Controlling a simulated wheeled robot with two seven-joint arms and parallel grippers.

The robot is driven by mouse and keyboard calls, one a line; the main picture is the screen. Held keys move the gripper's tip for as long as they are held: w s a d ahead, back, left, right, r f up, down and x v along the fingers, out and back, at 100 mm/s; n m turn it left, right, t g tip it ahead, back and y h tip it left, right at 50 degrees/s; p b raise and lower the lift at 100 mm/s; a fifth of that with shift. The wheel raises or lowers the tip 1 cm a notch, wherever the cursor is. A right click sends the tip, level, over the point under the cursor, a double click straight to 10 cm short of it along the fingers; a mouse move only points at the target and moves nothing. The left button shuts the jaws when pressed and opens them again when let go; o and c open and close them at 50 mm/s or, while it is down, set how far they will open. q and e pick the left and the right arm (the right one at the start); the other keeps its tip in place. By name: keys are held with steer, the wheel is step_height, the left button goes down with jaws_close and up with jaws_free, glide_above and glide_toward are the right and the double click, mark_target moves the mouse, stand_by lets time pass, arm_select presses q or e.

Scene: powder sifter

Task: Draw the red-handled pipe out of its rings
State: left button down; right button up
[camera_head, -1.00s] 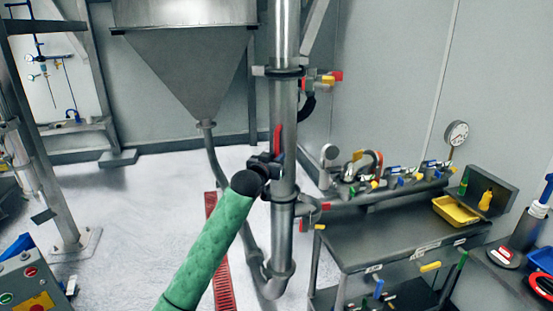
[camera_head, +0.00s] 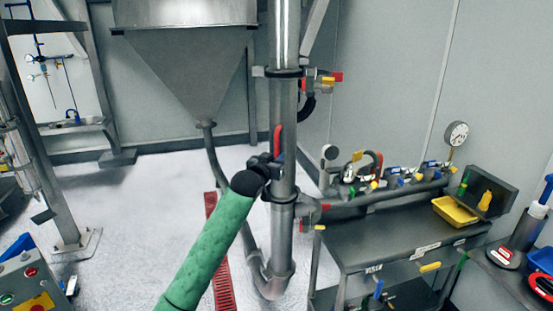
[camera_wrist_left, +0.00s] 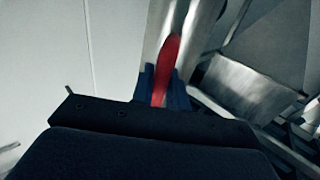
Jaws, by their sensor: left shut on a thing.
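The steel pipe (camera_head: 284,120) stands upright in the middle of the head view. Its red handle (camera_head: 278,140) sticks up on the pipe's left side. Dark rings circle the pipe above and below the handle. My left gripper (camera_head: 276,160) reaches in at the end of my green-sleeved arm and is shut on the red handle. In the left wrist view, the red handle (camera_wrist_left: 167,65) stands between the blue-grey fingers, with the pipe behind it. The fingertips are partly hidden by the dark gripper body. My right gripper is not in view.
A grey hopper (camera_head: 185,70) hangs to the left of the pipe. A dark bench (camera_head: 390,245) with valves, a gauge (camera_head: 457,133) and a yellow tray (camera_head: 455,210) stands to the right. A red floor grate (camera_head: 222,285) lies below. Open floor lies to the left.

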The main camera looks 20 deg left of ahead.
arm_select(q)
steer(key=shift+r, duration=0.3)
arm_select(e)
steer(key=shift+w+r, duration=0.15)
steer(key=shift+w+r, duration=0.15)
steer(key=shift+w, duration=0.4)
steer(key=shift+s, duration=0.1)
arm_select(q)
steer(key=shift+r, duration=0.1)
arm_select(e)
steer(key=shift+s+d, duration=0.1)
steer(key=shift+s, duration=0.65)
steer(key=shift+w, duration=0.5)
arm_select(q)
steer(key=shift+s+p, duration=0.25)
steer(key=shift+p, duration=0.15)
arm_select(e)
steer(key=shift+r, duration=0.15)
